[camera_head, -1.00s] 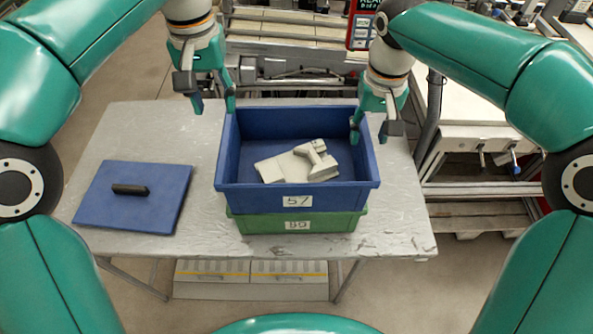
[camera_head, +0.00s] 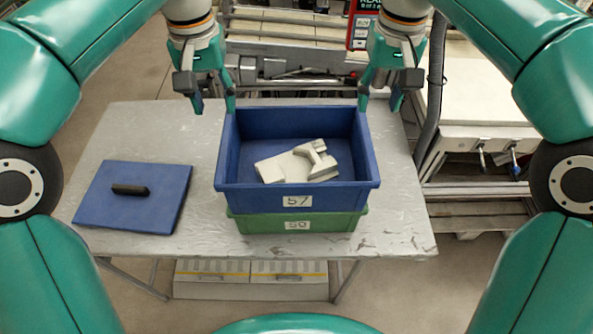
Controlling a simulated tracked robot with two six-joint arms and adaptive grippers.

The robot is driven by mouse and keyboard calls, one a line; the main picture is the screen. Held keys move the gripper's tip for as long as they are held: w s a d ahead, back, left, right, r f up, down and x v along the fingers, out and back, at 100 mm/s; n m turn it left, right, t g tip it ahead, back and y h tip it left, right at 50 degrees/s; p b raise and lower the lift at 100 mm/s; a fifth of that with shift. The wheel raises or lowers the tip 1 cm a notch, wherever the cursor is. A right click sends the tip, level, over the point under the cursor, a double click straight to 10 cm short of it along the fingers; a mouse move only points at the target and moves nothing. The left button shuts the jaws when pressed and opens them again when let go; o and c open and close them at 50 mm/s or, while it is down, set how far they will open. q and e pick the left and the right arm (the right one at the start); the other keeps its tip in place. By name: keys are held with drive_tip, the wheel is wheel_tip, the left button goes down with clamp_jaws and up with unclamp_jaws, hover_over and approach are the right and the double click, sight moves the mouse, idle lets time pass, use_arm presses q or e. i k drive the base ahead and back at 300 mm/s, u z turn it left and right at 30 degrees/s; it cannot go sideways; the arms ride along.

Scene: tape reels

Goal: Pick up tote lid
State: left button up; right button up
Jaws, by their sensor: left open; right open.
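The blue tote lid (camera_head: 148,213) lies flat on the left of the table, with a black handle (camera_head: 130,189) on top. A blue tote (camera_head: 253,200) marked 57 stands mid-table, stacked on a green tote (camera_head: 262,223). My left gripper (camera_head: 214,108) is open and empty, above the table by the blue tote's far left corner, up and to the right of the lid. My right gripper (camera_head: 380,106) is open and empty, by the tote's far right corner.
A pale grey angular part (camera_head: 290,166) lies in the blue tote. The grey table (camera_head: 398,220) is bare between lid and totes and at the right. Benches and a grey hose (camera_head: 432,95) stand behind and to the right.

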sight(143, 196)
drive_tip(key=k, duration=1)
